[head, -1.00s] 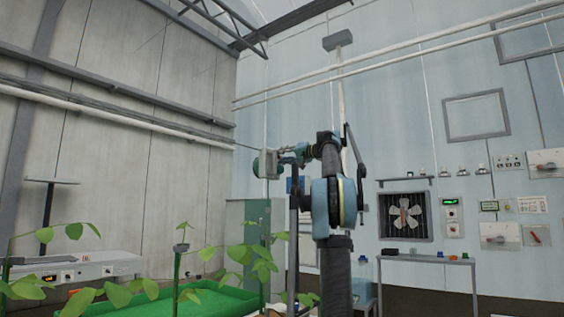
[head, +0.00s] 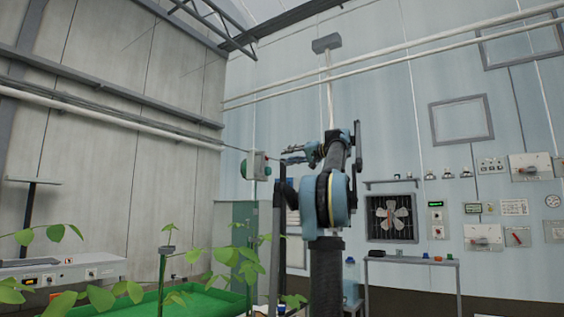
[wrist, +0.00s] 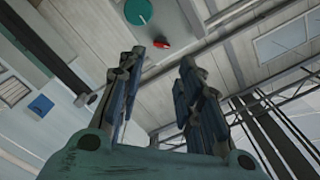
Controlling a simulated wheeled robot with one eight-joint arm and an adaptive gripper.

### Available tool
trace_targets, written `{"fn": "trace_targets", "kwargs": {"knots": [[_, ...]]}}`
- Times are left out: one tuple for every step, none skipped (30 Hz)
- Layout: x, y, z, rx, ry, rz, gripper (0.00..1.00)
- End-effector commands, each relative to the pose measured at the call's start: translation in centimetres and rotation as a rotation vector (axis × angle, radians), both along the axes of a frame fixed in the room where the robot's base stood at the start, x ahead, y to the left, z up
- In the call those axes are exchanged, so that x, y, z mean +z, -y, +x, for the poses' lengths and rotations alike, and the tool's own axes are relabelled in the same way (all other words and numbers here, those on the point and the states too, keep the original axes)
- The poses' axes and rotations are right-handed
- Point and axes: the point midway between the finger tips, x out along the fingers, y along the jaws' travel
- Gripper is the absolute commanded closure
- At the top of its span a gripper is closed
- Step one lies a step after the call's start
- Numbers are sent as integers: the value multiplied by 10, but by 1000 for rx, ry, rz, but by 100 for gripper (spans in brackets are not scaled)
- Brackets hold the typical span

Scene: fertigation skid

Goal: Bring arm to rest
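My arm (head: 336,200) rises in the middle of the head view and bends at the top. My gripper (head: 285,156) points left, beside the upper right of a grey box with a green round part (head: 259,165) on a post. A small gap shows between them in the picture. In the wrist view the two fingers of my gripper (wrist: 160,62) stand apart with nothing between them. Beyond them are a green disc (wrist: 138,12) and a small red part (wrist: 161,43) on a pale surface.
Leafy plants (head: 235,262) and a green bed (head: 212,303) are at the lower left. A small table (head: 412,260) stands right of my arm, under a wall fan (head: 391,218). Wall boxes (head: 484,237) are farther right. The space above my arm looks clear.

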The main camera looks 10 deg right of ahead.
Motion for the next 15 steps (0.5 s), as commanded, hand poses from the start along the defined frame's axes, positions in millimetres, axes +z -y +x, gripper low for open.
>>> {"fn": "trace_targets", "kwargs": {"knots": [[0,3,-2,-1,0,0,67],[0,4,-3,-1,0,0,67],[0,5,-5,-1,0,0,67],[0,6,-5,-1,0,0,67],[0,6,-6,-1,0,0,67],[0,6,-6,-1,0,0,67],[0,7,-6,0,0,0,67],[0,7,-6,0,0,0,67],[0,6,-6,0,0,0,67],[0,6,-6,0,0,0,67],[0,6,-6,0,0,0,67],[0,6,-6,0,0,0,67],[0,6,-6,0,0,0,67],[0,6,-6,0,0,0,67],[0,6,-6,0,0,0,67]]}}
